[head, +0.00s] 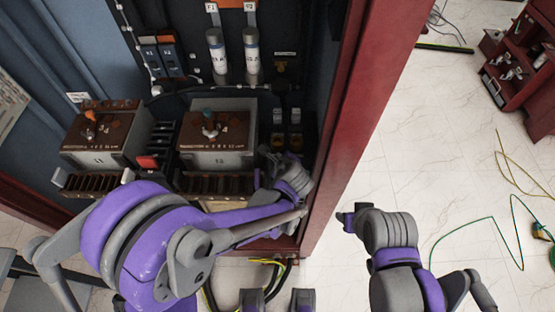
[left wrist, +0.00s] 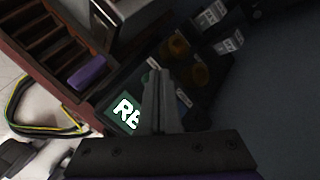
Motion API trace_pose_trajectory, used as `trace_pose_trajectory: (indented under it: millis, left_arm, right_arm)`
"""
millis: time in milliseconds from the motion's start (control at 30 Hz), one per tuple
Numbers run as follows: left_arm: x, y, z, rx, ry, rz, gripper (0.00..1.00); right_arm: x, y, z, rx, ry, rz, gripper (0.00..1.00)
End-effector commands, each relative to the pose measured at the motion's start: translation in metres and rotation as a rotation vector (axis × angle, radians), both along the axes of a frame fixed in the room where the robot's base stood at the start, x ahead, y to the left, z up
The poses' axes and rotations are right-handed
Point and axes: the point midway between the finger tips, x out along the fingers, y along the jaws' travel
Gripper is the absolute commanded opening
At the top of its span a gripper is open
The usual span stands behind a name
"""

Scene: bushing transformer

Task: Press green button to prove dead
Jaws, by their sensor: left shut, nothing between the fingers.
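My left gripper (head: 268,158) reaches into the cabinet at its lower right, by a dark panel. In the left wrist view its fingers (left wrist: 157,82) are together, with nothing between them.
Two yellowish round parts (left wrist: 175,47) with white labels sit beyond the fingers. Two brown-topped transformer units (head: 215,130) stand left of the gripper. The red cabinet frame (head: 350,110) is close on the right. A red cart (head: 520,70) and loose cables lie on the pale floor.

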Motion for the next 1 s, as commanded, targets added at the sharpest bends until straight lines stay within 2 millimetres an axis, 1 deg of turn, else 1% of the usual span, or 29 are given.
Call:
trace_pose_trajectory:
  millis: [700, 1000]
  left_arm:
    - [-0.0001, 0.0001, -0.0084, 0.000, 0.000, 0.000, 0.00]
    - [0.0000, 0.0001, -0.0070, 0.000, 0.000, 0.000, 0.00]
  right_arm:
    - [-0.0026, 0.0000, -0.0090, 0.000, 0.005, 0.000, 0.50]
    - [-0.0023, 0.0000, -0.0079, 0.000, 0.004, 0.000, 0.50]
